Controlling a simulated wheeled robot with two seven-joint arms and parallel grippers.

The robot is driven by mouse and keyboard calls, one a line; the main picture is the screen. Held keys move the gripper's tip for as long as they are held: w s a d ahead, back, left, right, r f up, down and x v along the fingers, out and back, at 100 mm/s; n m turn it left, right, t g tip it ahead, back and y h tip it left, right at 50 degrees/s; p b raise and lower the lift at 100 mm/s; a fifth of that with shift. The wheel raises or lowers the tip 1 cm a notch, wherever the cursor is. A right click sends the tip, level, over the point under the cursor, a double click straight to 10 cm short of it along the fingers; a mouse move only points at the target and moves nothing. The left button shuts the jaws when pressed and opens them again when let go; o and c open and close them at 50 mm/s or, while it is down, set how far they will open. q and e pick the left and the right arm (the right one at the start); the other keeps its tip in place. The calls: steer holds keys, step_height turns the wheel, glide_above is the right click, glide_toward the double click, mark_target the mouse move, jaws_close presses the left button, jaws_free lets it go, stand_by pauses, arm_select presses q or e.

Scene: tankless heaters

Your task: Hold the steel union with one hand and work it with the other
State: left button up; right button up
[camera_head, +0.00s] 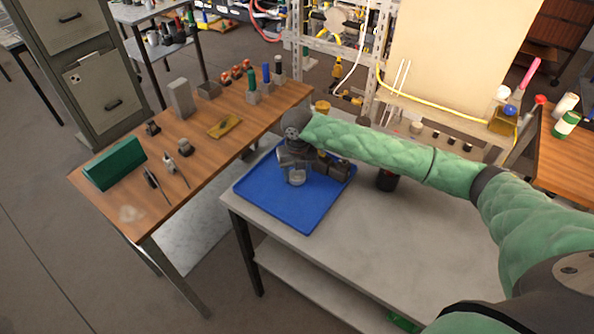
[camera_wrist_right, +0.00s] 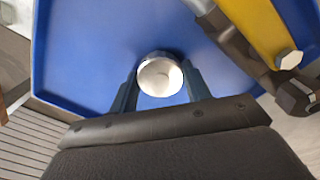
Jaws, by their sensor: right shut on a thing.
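In the head view the union (camera_head: 297,177) is a small light grey cylinder over the blue tray (camera_head: 262,190). My right gripper (camera_head: 294,160) is shut on it from above. I cannot tell whether the union touches the tray. My left gripper is not in view.
The right wrist view shows a yellow-handled tool (camera_wrist_right: 262,28) there. A wooden bench (camera_head: 205,150) with tools and a green box (camera_head: 115,165) stands left. The grey table (camera_head: 350,235) is clear in front.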

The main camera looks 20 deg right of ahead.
steer(key=shift+f, duration=0.35)
steer(key=o, duration=1.1)
steer(key=shift+f, duration=0.1)
